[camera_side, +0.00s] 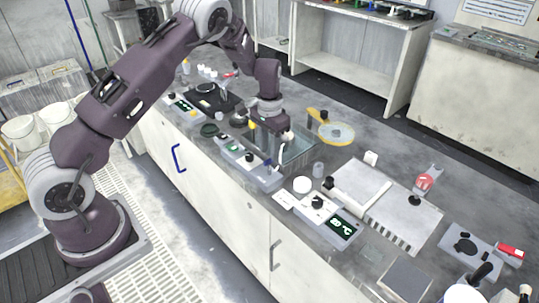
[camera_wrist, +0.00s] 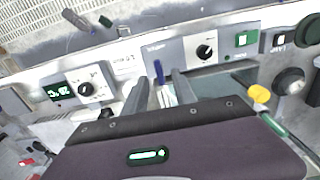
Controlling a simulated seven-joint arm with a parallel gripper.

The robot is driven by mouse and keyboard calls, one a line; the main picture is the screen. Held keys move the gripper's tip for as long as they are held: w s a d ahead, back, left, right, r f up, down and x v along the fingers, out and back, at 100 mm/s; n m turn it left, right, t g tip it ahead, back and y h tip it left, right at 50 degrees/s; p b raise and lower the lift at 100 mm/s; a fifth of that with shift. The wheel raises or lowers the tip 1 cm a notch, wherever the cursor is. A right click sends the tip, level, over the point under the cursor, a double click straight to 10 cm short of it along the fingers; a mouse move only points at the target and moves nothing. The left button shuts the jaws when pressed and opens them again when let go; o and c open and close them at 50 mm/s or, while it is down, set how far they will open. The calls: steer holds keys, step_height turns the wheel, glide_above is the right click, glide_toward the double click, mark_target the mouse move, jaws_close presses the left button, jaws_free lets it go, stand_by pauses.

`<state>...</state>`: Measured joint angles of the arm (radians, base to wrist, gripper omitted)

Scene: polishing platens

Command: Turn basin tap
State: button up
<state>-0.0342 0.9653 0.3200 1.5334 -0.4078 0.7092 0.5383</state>
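The basin (camera_side: 301,153) is a clear, teal-tinted tank set into the bench, and my gripper (camera_side: 272,143) hangs over its near left side. In the wrist view a short blue lever (camera_wrist: 158,72), which looks like the tap handle, stands on a grey-white control panel (camera_wrist: 185,52). My gripper (camera_wrist: 161,88) shows there with two grey fingers apart. The lever appears just beyond the fingertips, between them in the picture; I cannot tell whether they touch it. In the side view the fingertips are hard to make out. A teal strip of the basin (camera_wrist: 222,68) shows beside the right finger.
A black knob (camera_wrist: 205,51) sits on the panel right of the lever. A panel with a green display (camera_side: 340,226) stands to the right along the bench. A yellow-rimmed round dish (camera_side: 336,133) lies behind the basin. A white plate unit (camera_side: 400,219) fills the bench farther right.

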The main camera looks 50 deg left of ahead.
mark_target(269, 167)
steer(key=shift+f, duration=1.4)
jaws_close()
steer(key=shift+n, duration=3)
steer(key=shift+r, duration=0.1)
jaws_free()
